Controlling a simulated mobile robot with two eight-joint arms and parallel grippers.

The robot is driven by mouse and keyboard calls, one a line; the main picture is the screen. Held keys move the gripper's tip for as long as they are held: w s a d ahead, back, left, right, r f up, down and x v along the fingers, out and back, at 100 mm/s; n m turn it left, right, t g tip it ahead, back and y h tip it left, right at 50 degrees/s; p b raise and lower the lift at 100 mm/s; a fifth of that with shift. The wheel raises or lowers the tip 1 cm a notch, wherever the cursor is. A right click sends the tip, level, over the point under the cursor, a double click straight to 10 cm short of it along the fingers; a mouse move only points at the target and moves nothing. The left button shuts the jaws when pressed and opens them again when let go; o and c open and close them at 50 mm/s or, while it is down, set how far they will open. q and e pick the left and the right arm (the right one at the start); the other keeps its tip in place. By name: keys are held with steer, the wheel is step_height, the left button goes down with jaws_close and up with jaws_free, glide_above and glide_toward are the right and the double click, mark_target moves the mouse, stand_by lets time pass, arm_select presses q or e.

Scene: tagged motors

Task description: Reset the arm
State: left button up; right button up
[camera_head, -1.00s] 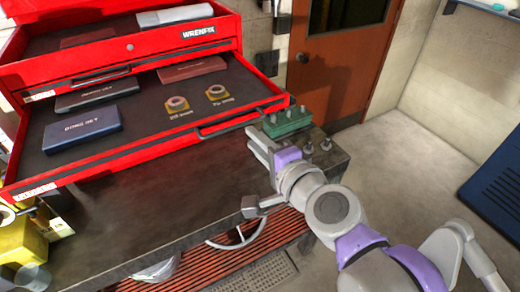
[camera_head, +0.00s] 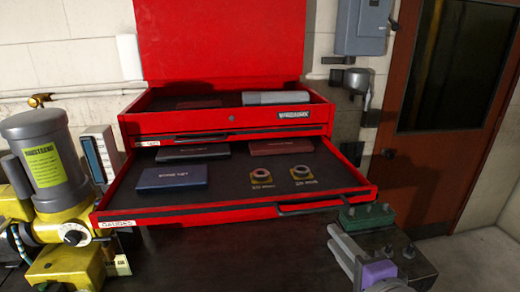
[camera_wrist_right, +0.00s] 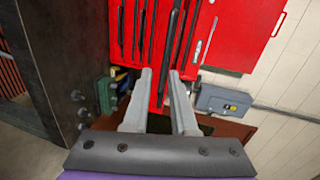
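My right gripper (camera_head: 343,250) shows at the lower right of the head view, beside the green block and at the right end of the dark bench. In the right wrist view its two fingers (camera_wrist_right: 161,80) stand apart with nothing between them. Most of the right arm is below the picture edge in the head view. My left gripper is not in view.
A red tool chest (camera_head: 225,122) stands on the bench with its gauge drawer (camera_head: 225,204) pulled out, holding several cases and two ring gauges. A yellow-grey machine (camera_head: 45,155) is at left. The green block (camera_head: 367,217) is near my right gripper; a brown door (camera_head: 425,150) is behind.

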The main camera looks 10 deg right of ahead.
steer(key=s+a+f+n+g+y, duration=0.1)
steer(key=a+f+n+g, duration=0.2)
steer(key=f+n, duration=0.45)
steer(key=a+f+n+g+y, duration=0.2)
steer(key=f+n+g, duration=0.15)
steer(key=f, duration=0.75)
steer(key=s+d+f+n+g+h, duration=0.1)
steer(key=s+d+f+n+h, duration=0.1)
steer(key=f, duration=0.4)
steer(key=s+d+f+n+g+h, duration=0.2)
steer(key=s+f+n, duration=0.1)
steer(key=s+f, duration=0.2)
step_height(320, 180, down, 2)
steer(key=shift+d+f+n+p, duration=0.15)
steer(key=shift+d+n+p, duration=0.15)
steer(key=shift+n+p, duration=0.15)
